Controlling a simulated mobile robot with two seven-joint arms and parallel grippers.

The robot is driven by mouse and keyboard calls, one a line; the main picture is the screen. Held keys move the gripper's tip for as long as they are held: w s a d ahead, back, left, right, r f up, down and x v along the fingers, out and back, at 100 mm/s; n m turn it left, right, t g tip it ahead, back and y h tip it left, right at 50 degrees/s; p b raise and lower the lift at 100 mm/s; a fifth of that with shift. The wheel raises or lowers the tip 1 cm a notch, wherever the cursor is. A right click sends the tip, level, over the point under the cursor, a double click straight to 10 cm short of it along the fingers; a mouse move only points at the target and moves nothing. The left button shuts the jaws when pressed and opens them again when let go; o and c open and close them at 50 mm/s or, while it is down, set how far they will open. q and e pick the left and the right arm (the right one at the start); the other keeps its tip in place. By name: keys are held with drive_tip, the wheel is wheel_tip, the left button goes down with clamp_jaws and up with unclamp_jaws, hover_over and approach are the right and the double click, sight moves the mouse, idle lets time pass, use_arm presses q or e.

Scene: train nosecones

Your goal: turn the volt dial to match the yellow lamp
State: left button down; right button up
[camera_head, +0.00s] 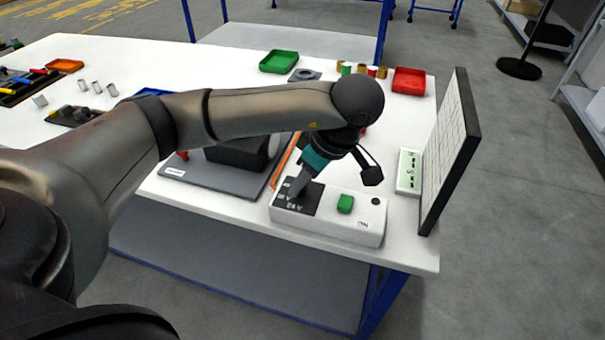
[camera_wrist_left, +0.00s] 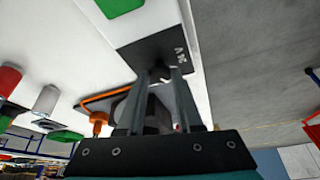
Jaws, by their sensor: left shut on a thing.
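The white control box (camera_head: 327,222) sits at the table's front right, with a black dial plate (camera_head: 314,190) marked 24 V on its left end and a green button (camera_head: 345,204). My left gripper (camera_head: 293,192) points down onto the plate and hides most of the dial in the head view. In the left wrist view, the fingers (camera_wrist_left: 159,74) are shut on the dark volt dial (camera_wrist_left: 157,92), against the black plate (camera_wrist_left: 150,50). The dial's pointing direction is hidden. I see no lit yellow lamp. My right gripper is not in view.
A grey base board (camera_head: 222,180) lies left of the control box. Green (camera_head: 279,62) and red (camera_head: 409,81) trays are at the back.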

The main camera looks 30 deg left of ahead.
use_arm(q)
drive_tip(key=n+g, duration=0.1)
drive_tip(key=n, duration=0.2)
drive_tip(key=shift+w+r+p, duration=0.1)
drive_tip(key=shift+w+p, duration=0.05)
drive_tip(key=shift+p, duration=0.25)
drive_tip(key=n, duration=0.1)
drive_tip(key=n+g, duration=0.1)
drive_tip(key=n, duration=0.1)
drive_tip(key=shift+w+n+g+h+p, duration=0.15)
drive_tip(key=shift+n+g+h+p, duration=0.15)
drive_tip(key=shift+h, duration=0.1)
drive_tip(key=n, duration=0.3)
drive_tip(key=n+g+h+p, duration=0.1)
drive_tip(key=n, duration=0.1)
drive_tip(key=shift+w+a+n+g, duration=0.2)
drive_tip(key=shift+n+g, duration=0.1)
drive_tip(key=shift+n, duration=0.1)
drive_tip(key=shift+h, duration=0.3)
drive_tip(key=c, duration=0.6)
unclamp_jaws()
drive_tip(key=shift+s, duration=0.1)
